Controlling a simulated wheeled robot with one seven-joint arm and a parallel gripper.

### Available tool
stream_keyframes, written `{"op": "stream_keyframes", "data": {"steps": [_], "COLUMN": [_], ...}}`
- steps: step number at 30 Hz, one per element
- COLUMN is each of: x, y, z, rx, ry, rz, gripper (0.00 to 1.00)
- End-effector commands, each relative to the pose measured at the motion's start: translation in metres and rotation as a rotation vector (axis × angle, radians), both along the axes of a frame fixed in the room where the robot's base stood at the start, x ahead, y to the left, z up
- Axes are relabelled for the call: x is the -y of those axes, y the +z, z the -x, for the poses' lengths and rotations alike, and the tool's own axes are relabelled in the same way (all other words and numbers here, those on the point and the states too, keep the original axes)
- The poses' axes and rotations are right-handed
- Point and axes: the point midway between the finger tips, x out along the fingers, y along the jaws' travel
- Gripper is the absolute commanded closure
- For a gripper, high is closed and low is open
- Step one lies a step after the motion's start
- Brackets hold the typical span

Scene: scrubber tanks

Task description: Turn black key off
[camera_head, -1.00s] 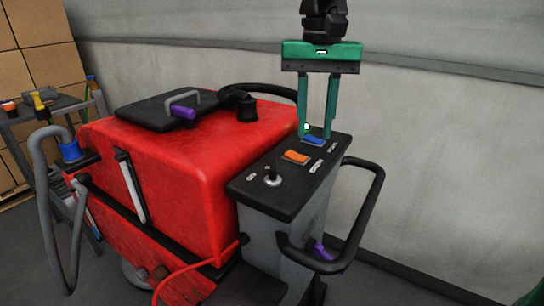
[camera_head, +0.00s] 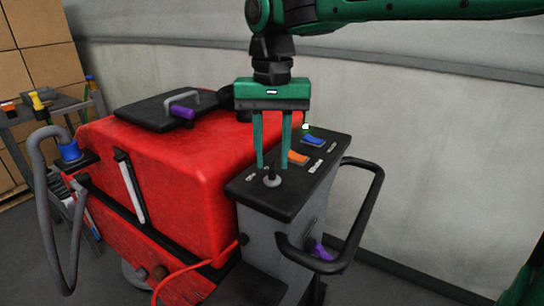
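The black key sits in a round grey key switch (camera_head: 272,179) at the near left of the machine's dark control panel (camera_head: 244,184). The key itself is small and partly hidden, so its turn position cannot be told. My green gripper (camera_head: 273,161) points down with its two fingers apart and nothing visible held between them. Its fingertips are just above and behind the key switch in the picture; whether they touch it cannot be told.
A blue rocker switch (camera_head: 313,141) and an orange one (camera_head: 298,157) lie on the panel behind the key. A black handle loop (camera_head: 373,205) juts out right of the panel. The red tank (camera_head: 170,155) stands left. A pale wall (camera_head: 440,150) is behind.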

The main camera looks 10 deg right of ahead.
Motion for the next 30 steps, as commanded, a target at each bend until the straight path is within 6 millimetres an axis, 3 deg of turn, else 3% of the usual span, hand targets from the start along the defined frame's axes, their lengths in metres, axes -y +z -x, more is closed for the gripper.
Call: {"op": "stream_keyframes", "data": {"steps": [12, 13, 16, 17, 30], "x": [0.0001, 0.0001, 0.0001, 0.0001, 0.0001], "y": [-0.0096, -0.0095, -0.0095, -0.0095, -0.0092], "z": [0.0, 0.0, 0.0, 0.0, 0.0], "rx": [0.0, 0.0, 0.0, 0.0, 0.0], "ry": [0.0, 0.0, 0.0, 0.0, 0.058], "rz": [0.0, 0.0, 0.0, 0.0, 0.0], "gripper": [0.71, 0.73, 0.97, 1.0, 1.0]}}
